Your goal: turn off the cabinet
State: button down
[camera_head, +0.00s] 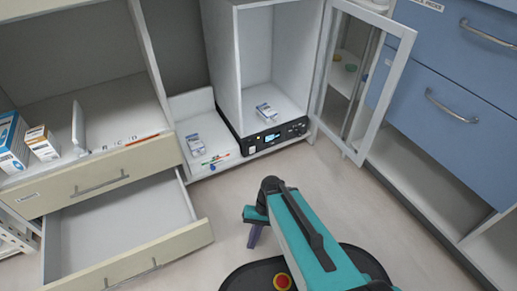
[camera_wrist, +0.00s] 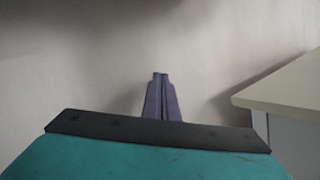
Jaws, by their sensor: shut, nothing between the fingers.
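The cabinet (camera_head: 241,75) is a white open-fronted box at the back centre in the head view. Its framed glass door (camera_head: 393,75) stands swung open to the right. A black control panel (camera_head: 256,142) runs along its base, with a lit bluish display (camera_head: 272,139) and knobs towards the right end. A small box (camera_head: 266,111) lies inside on the cabinet floor. My gripper (camera_head: 253,242) is in front of and below the panel, well apart from it, partly hidden by my arm. In the wrist view, its purple fingers (camera_wrist: 161,76) are together and empty, before a plain pale surface.
An open drawer (camera_head: 120,228) juts out at the lower left, beneath a shelf with boxes. Small items lie on a low white ledge (camera_head: 219,148) left of the panel. Blue drawers (camera_head: 445,95) stand at the right. Bare floor (camera_head: 345,195) lies between.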

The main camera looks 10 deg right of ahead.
jog(key=w+d+r+n+t+h+p, duration=0.1)
jog(key=w+d+r+h+p, duration=0.1)
jog(key=w+d+r+p, duration=0.35)
jog(key=w+d+r+t+h+p, duration=0.2)
jog(key=w+d+r+p, duration=0.1)
jog(key=r+p, duration=0.55)
jog(key=s+r+g+p, duration=0.1)
jog(key=s+r+p, duration=0.6)
jog(key=r+p, duration=0.5)
jog(key=s+r+g+p, duration=0.1)
jog(key=s+r+p, duration=0.5)
jog(key=r+p, duration=0.6)
jog(key=s+r+g+p, duration=0.2)
jog(key=s+r+p, duration=0.5)
jog(key=p, duration=1.7)
jog(key=shift+s+r, duration=0.35)
jog(key=shift+r, duration=2.15)
